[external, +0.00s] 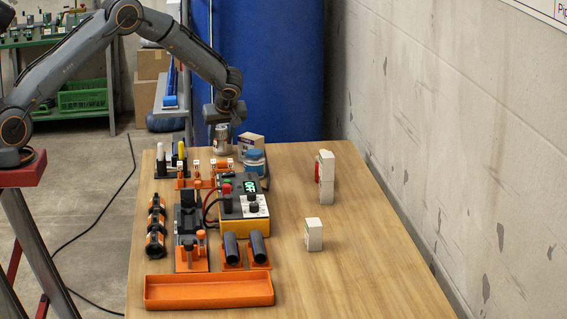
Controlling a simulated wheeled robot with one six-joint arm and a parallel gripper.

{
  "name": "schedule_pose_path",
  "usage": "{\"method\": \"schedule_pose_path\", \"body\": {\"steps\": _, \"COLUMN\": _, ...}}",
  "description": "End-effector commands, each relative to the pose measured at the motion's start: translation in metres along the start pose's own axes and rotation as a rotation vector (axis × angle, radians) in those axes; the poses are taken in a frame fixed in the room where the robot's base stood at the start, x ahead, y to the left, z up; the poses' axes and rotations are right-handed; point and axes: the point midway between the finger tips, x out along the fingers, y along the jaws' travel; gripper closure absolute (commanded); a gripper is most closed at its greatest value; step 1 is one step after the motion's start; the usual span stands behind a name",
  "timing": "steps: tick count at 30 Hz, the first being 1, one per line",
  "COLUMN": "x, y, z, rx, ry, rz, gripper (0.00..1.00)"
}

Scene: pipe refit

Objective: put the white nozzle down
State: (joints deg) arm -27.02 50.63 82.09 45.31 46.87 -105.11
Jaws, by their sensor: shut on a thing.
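My gripper (221,150) points down at the far end of the wooden table, just above and behind a low orange rack (200,183). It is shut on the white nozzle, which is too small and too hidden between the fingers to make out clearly. Small white-topped pieces (196,166) stand in a row on the orange rack. I cannot tell from this angle whether the held nozzle touches the rack.
Near the gripper stand a white box (251,141), a blue-topped container (254,161) and a pen holder (171,163). A yellow-black meter (245,208), black fixtures (190,226) and an orange tray (208,291) lie nearer.

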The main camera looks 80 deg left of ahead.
Motion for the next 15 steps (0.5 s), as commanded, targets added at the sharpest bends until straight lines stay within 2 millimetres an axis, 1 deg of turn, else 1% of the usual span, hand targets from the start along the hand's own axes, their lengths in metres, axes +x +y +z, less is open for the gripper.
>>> {"method": "schedule_pose_path", "body": {"steps": 8, "x": 0.027, "y": 0.0, "z": 0.018, "rx": 0.002, "ry": 0.0, "rz": -0.001, "gripper": 0.84}}
{"method": "schedule_pose_path", "body": {"steps": 15, "x": 0.029, "y": 0.0, "z": 0.019, "rx": 0.0, "ry": 0.0, "rz": 0.001, "gripper": 0.84}}
